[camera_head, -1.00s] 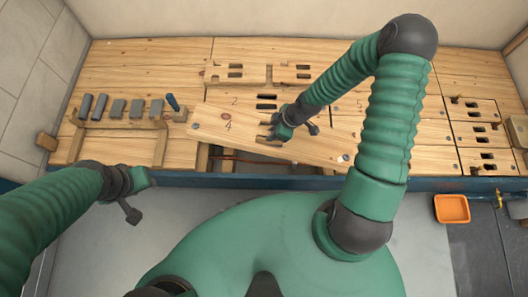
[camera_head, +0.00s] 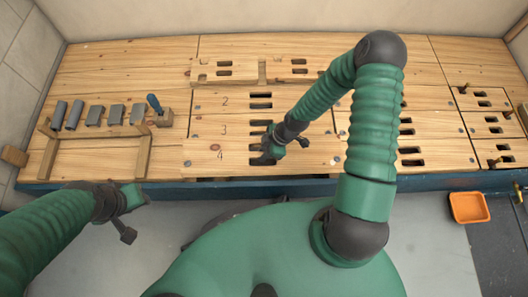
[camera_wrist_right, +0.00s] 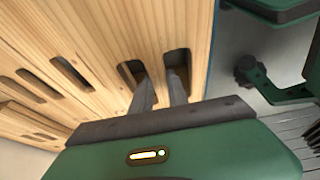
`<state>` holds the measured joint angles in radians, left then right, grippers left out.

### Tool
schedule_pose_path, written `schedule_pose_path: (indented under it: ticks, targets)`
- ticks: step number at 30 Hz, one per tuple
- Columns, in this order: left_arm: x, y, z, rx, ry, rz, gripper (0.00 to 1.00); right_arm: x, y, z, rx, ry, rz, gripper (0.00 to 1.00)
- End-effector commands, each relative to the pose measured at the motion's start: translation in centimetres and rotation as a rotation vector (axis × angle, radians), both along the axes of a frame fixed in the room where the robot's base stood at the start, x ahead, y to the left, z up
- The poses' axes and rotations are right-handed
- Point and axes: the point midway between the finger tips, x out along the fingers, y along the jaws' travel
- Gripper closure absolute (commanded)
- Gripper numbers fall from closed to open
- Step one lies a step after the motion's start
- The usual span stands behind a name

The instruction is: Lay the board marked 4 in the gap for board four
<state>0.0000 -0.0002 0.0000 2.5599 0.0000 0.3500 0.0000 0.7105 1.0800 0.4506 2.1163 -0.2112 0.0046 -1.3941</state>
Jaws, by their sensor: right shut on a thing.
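The board marked 4 (camera_head: 212,163) lies along the front of the bench, square with board 3 (camera_head: 215,131) behind it. It looks level with its neighbours, and the gap is covered. My right gripper (camera_head: 267,156) is at the board's slots. In the right wrist view, the fingers of this gripper (camera_wrist_right: 160,78) reach into two slots of the board (camera_wrist_right: 196,45) and are shut on the wood between them. My left gripper (camera_head: 128,198) is off the bench's front edge at the left, away from the board; its jaws are unclear.
Slotted boards lie further right, partly behind my right arm. Loose slotted pieces (camera_head: 224,71) lie at the back. An orange tray (camera_head: 468,207) is at the lower right.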

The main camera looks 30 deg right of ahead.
Motion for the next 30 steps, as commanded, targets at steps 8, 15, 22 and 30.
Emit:
schedule_pose_path:
  ticks: [8, 15, 22, 30]
  targets:
    - [0.0, 0.0, -2.4, 0.000, 0.000, 0.000, 0.64, 0.1, 0.0, -2.4, 0.001, -0.001, -0.001, 1.00]
    - [0.0, 0.0, -2.6, 0.000, 0.000, 0.000, 0.64, 0.0, 0.0, -2.6, 0.000, -0.001, 0.000, 1.00]
    - [0.0, 0.0, -2.2, 0.000, 0.000, 0.000, 0.64, 0.0, 0.1, -2.7, 0.000, -0.001, 0.000, 1.00]
    - [0.0, 0.0, -2.1, 0.000, 0.000, 0.000, 0.64, 0.0, 0.1, -2.7, 0.000, -0.001, 0.000, 1.00]
